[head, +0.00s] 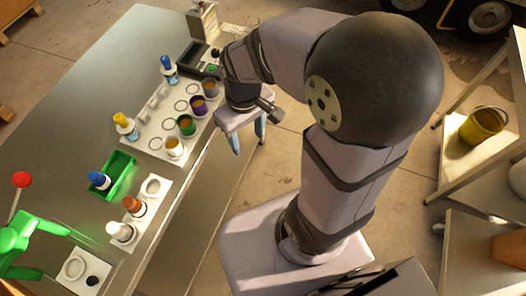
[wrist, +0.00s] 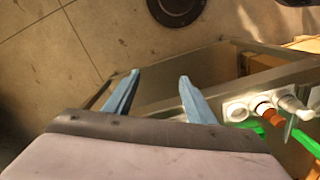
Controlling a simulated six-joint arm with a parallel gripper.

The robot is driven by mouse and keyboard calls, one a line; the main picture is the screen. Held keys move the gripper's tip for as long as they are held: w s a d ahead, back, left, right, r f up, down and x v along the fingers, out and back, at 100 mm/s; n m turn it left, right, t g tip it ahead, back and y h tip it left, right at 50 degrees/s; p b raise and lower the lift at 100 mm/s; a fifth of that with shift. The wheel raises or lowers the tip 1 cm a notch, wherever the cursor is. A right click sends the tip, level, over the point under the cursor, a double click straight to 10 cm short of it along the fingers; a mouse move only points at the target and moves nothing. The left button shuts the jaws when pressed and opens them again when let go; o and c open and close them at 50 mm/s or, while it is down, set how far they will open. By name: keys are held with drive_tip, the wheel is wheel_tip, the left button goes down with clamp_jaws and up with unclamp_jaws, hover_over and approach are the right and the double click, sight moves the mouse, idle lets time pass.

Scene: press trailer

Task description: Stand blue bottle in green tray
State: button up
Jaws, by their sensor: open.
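A second blue-capped bottle (head: 169,69) stands farther back on the table, by the pale panel's far end. My gripper (head: 248,139) is open and empty, out past the table's right edge above the floor, apart from both bottles. Green parts show at that view's right edge, too cropped to identify surely.
A pale panel (head: 157,125) holds several coloured cups. A yellow-capped bottle (head: 124,124) stands at its left. Orange-topped (head: 133,205) and white (head: 119,231) bottles stand in a holder near the tray. The table's back left is clear.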

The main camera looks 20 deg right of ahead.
drive_tip(key=s+m, duration=0.1)
drive_tip(key=s+d+f+m, duration=0.1)
drive_tip(key=s, duration=0.1)
drive_tip(key=s+d+f+m, duration=0.1)
drive_tip(key=s, duration=0.1)
drive_tip(key=shift+d+m, duration=0.15)
drive_tip(key=shift+m, duration=0.15)
